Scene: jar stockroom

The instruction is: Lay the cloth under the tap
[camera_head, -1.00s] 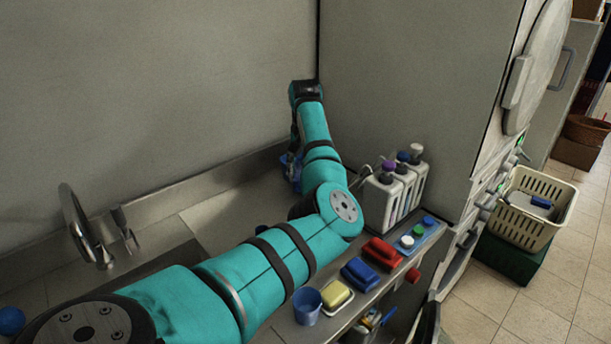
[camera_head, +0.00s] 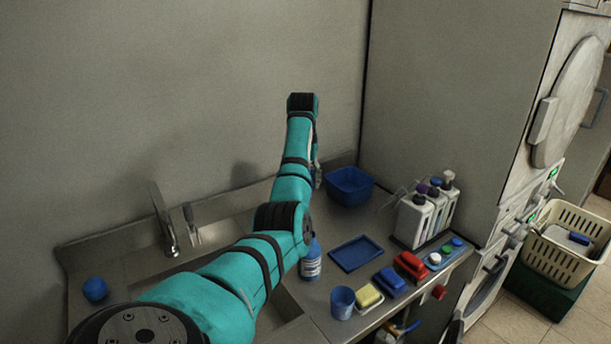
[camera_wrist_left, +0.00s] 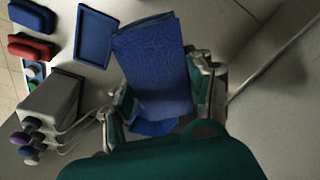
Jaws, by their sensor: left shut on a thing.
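The blue cloth (camera_wrist_left: 152,62) is folded flat between my left gripper's fingers in the left wrist view. My left gripper (camera_wrist_left: 162,92) is shut on it. In the head view my left gripper (camera_head: 316,176) is mostly hidden behind my own arm, just left of a blue bin (camera_head: 349,187), and the cloth is hidden there. The tap (camera_head: 166,222) stands at the back of the sink (camera_head: 215,232), left of my arm. Much of the sink is covered by my arm. My right gripper is not in view.
A blue bottle (camera_head: 311,262) stands by my forearm. A blue tray (camera_head: 357,253), blue cup (camera_head: 342,302), sponge (camera_head: 368,296), red brush (camera_head: 410,265) and dispensers (camera_head: 420,218) fill the counter's right side.

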